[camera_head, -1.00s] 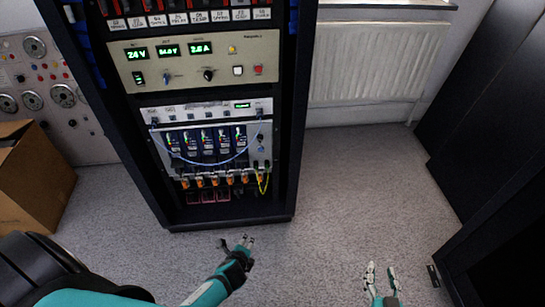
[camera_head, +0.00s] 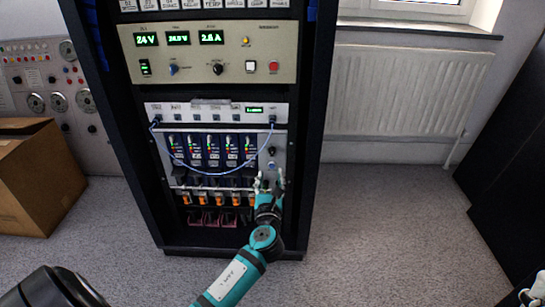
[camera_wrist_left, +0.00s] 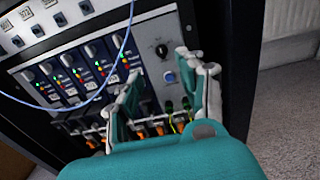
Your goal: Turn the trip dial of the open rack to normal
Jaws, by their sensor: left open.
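The open rack (camera_head: 318,120) stands upright in the head view. Its lower panel holds several blue modules with lit indicators. Right of them, the left wrist view shows a black knob (camera_wrist_left: 162,50) above a blue round button (camera_wrist_left: 169,77); I cannot read their labels or the knob's setting. The beige supply panel above has another black dial (camera_head: 218,69). My left gripper (camera_head: 269,181) is open and empty, in front of the lower panel's right end; its fingers (camera_wrist_left: 165,78) point at the panel. My right gripper (camera_head: 535,290) is partly cut off at the bottom right.
A blue cable (camera_head: 205,172) loops across the modules. Orange connectors (camera_head: 211,198) sit below them. A cardboard box (camera_head: 35,185) stands left, a radiator (camera_head: 405,95) behind at right, and a dark cabinet (camera_head: 510,150) far right. The floor (camera_head: 380,220) right of the rack is clear.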

